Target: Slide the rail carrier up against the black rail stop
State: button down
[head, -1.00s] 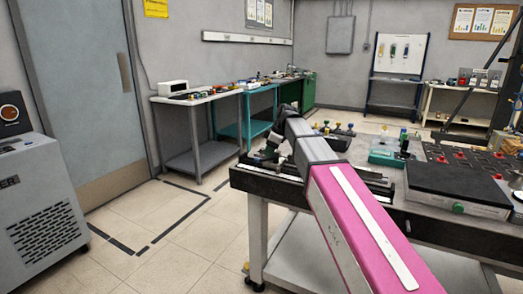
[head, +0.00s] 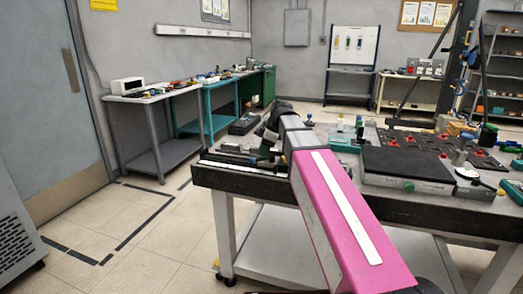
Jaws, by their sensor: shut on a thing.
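A pale strip runs along the bench edge in front of the rail. I cannot pick out the black rail stop or the gap between it and the carrier.
A black flat plate (head: 408,166) and a dark board with red parts (head: 400,147) lie on the bench to the right. Several small bottles stand behind my arm. A grey side table (head: 160,98) stands back left. The floor left of the bench is clear.

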jog(key=shift+d, duration=0.1)
jog(key=c, duration=0.9)
grip_release()
jog(key=v, duration=1)
jog(key=shift+r, duration=0.4)
jog(key=shift+s+d, duration=0.1)
jog(key=shift+s, duration=0.05)
